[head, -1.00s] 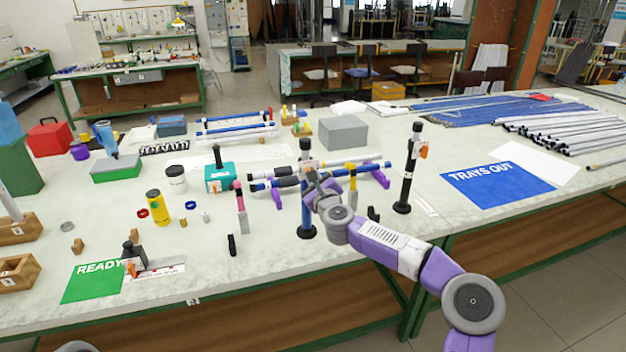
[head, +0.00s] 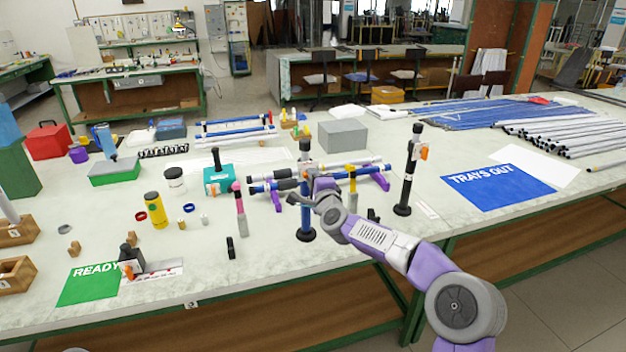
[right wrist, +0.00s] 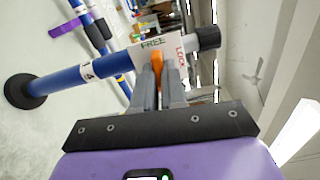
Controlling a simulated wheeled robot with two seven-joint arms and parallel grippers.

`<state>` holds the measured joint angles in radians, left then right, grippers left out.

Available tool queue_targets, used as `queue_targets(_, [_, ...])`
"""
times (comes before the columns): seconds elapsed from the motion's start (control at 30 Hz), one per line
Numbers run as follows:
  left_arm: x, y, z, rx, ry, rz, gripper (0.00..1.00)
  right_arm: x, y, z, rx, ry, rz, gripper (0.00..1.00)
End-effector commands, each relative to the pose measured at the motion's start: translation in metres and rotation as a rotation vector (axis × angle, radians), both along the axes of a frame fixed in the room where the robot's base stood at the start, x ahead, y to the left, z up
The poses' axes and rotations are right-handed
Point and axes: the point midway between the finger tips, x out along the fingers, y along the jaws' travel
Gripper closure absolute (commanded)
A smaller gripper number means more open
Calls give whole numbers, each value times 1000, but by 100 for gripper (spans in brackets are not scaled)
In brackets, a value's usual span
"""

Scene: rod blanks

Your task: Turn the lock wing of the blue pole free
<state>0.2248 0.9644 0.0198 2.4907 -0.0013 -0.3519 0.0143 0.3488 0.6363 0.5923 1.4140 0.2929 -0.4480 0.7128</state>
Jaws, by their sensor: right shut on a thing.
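The blue pole (head: 305,222) stands upright on a round black foot near the middle of the bench's front, with a black cap on top. In the right wrist view the blue pole (right wrist: 95,70) runs slantwise, with a white label (right wrist: 168,50) reading FREE and LOCK below the cap. The orange lock wing (right wrist: 157,66) lies across the pole, nearer the FREE word. My right gripper (right wrist: 161,80) is shut on the wing, its two grey fingers on either side. In the head view my right gripper (head: 312,192) is at the pole's upper part and hides the wing.
A black pole (head: 408,180) with an orange wing stands to the right. A pink-topped post (head: 240,212) and a yellow-topped post (head: 352,190) stand close by. Blue and white rods lie on purple supports behind.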

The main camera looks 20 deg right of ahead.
Motion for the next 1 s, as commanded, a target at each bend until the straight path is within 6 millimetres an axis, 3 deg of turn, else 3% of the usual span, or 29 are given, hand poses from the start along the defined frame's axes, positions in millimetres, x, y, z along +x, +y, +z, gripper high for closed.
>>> queue_targets(0.3, [0, 0, -1, 0, 0, 0, 57, 0, 0, 0, -100, -3, 0, 100])
queue_targets(0.8, [0, 0, -1, 0, 0, 0, 57, 0, 0, 0, -115, -3, 0, 100])
queue_targets(0.83, [0, 0, -1, 0, 0, 0, 57, 0, 0, 0, -115, -3, 0, 85])
queue_targets(1.0, [0, 0, -1, 0, 0, 0, 57, 0, 0, 0, -114, -2, 0, 63])
